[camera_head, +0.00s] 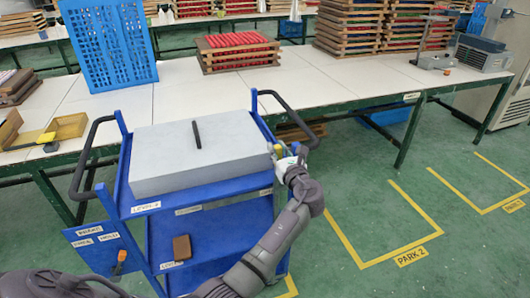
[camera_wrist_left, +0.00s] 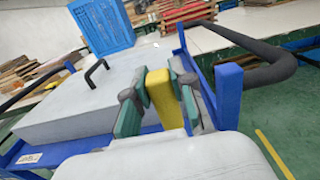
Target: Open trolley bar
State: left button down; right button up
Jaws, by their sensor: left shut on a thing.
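The blue trolley (camera_head: 160,222) stands before the long table, with a large grey box (camera_head: 165,140) on its top shelf. Black curved handle bars stick out at its left end (camera_head: 88,150) and right end (camera_head: 290,112). My left gripper (camera_head: 285,155) is at the trolley's right front corner. In the left wrist view, its green-padded fingers (camera_wrist_left: 160,108) are shut on an upright yellow bar (camera_wrist_left: 165,98), beside a blue post and the black handle bar (camera_wrist_left: 265,70). The yellow bar's lower end is hidden. My right gripper is not in view.
A white-topped table (camera_head: 330,85) with green legs runs behind the trolley, carrying tray stacks (camera_head: 238,52) and a blue crate (camera_head: 107,45). A brown block (camera_head: 181,247) lies on the lower shelf. Green floor with yellow parking marks (camera_head: 395,255) is clear at the right.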

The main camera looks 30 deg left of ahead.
pick_arm(q)
jog(key=w+d+b, duration=0.1)
jog(key=w+d, duration=0.1)
jog(key=w, duration=0.1)
jog(key=shift+d+r, duration=0.1)
jog(key=shift+d, duration=0.15)
jog(key=c, duration=1.4)
grip_release()
jog(key=shift+c, duration=0.2)
jog(key=o, duration=0.5)
jog(key=shift+w+d, duration=0.1)
jog(key=shift+d, duration=0.05)
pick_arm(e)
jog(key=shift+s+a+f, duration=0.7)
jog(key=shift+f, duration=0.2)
pick_arm(q)
jog(key=v, duration=0.7)
jog(key=shift+d, duration=0.2)
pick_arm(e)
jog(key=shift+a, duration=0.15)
